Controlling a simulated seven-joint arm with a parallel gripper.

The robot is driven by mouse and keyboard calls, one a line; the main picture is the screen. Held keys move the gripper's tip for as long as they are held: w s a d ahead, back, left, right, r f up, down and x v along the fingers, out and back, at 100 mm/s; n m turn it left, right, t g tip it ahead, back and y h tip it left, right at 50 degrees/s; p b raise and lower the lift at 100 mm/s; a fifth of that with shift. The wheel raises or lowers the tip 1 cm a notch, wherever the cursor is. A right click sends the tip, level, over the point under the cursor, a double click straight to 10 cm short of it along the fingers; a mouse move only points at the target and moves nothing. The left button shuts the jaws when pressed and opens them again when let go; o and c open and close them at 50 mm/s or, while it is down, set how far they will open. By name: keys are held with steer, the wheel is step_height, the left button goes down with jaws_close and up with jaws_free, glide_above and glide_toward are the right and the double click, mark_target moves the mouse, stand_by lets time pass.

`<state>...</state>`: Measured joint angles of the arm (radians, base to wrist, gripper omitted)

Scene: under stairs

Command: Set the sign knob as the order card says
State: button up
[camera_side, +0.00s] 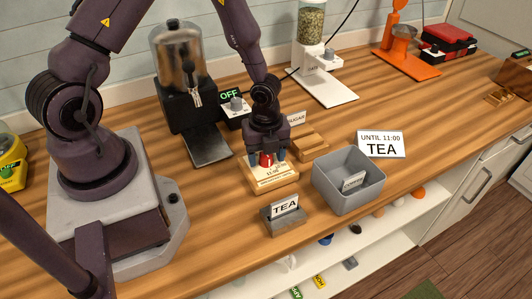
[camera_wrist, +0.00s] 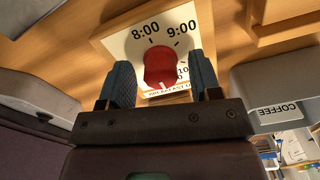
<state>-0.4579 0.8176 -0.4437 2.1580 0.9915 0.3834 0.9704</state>
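The sign knob (camera_wrist: 160,68) is red and stands on a white dial plate (camera_wrist: 127,42) in a wooden frame. Times 8:00 and 9:00 read clearly in the wrist view; 10 and the word BREAKFAST are partly covered. A small pale mark shows at the knob's lower edge. My gripper (camera_wrist: 160,62) has one blue finger on each side of the knob, with small gaps showing; it seems open. The side view shows the gripper (camera_side: 267,159) low over the sign (camera_side: 277,182). The order card (camera_side: 381,145) reads UNTIL 11:00 TEA.
A grey bin (camera_side: 350,200) with a COFFEE card stands right of the sign. A grey holder (camera_side: 283,220) bears a TEA card in front. A wooden SUGAR holder (camera_side: 308,143) is behind. A dispenser (camera_side: 180,80) and an OFF switch box (camera_side: 233,106) stand behind left.

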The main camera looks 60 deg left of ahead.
step_height(320, 180, up, 13)
stand_by(0.6)
steer(key=s+a+r+n+y, duration=0.25)
steer(key=s+r+n, duration=0.45)
steer(key=n, duration=0.9)
steer(key=s+d+r+n+t+h, duration=0.1)
steer(key=s+d+r+n+t, duration=0.1)
steer(key=r, duration=0.4)
steer(key=s+d+r+n+t+h, duration=0.1)
steer(key=s+d+r+n+t, duration=0.1)
steer(key=r, duration=0.3)
steer(key=shift+s+d+r+t, duration=0.15)
steer(key=shift+s+r+t, duration=0.25)
steer(key=shift+s+t, duration=0.35)
